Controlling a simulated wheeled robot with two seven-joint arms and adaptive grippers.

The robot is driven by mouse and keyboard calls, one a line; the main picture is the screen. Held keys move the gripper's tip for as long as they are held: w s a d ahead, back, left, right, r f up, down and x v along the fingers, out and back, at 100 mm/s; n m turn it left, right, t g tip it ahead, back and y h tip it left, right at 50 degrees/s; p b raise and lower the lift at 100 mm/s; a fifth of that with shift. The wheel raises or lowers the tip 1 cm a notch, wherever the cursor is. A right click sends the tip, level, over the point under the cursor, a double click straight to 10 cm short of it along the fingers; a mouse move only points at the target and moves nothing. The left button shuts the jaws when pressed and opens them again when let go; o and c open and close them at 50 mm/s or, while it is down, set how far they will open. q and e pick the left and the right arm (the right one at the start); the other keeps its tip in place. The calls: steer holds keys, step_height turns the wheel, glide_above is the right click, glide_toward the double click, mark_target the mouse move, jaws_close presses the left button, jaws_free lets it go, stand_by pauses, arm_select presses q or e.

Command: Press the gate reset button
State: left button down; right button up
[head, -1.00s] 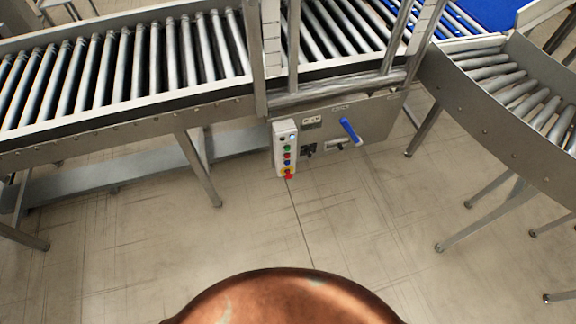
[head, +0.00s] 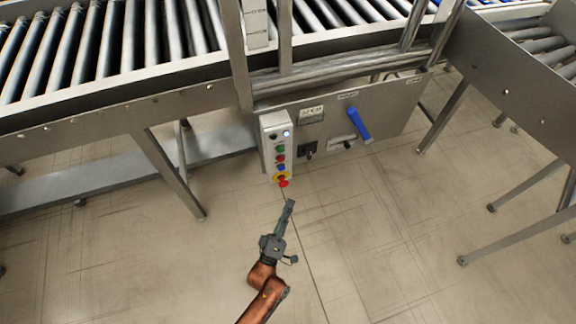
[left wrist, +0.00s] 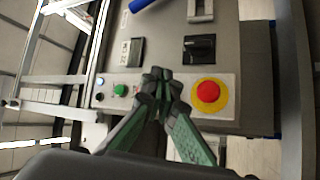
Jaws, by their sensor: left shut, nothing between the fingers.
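A light grey button box (head: 268,158) is fixed to the left end of the panel under the conveyor. From top to bottom it carries a black button and a lit bluish-white one (head: 286,134), a green (head: 280,149), a red (head: 281,158) and a blue button (head: 281,167), then a red mushroom button on yellow (head: 283,183). I cannot read which is the gate reset. My left gripper (head: 290,203) is shut and empty, below the box in the head view. In the left wrist view its fingertips (left wrist: 160,85) cover the box's middle, between the green button (left wrist: 120,90) and the mushroom button (left wrist: 208,92).
A blue handle (head: 358,124) and a black rotary switch (head: 307,150) are on the panel right of the box. The roller conveyor (head: 120,95) runs above. A conveyor leg (head: 170,175) stands to the left. The floor in front is clear.

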mark_target(282, 169)
arm_select(q)
steer(key=shift+w+d+r+n+t, duration=0.15)
steer(key=shift+r+n+t, duration=0.1)
steer(key=shift+r, duration=0.25)
steer(key=shift+d+r+n+t, duration=0.15)
steer(key=shift+d+r+t, duration=0.05)
steer(key=shift+r, duration=0.3)
steer(key=shift+w+d+r+n+t, duration=0.15)
steer(key=shift+r+n+t, duration=0.1)
steer(key=shift+r, duration=0.25)
arm_select(e)
steer(key=shift+w+a+r, duration=0.1)
steer(key=shift+w+r, duration=0.15)
steer(key=shift+r, duration=0.7)
arm_select(q)
steer(key=shift+b, duration=0.3)
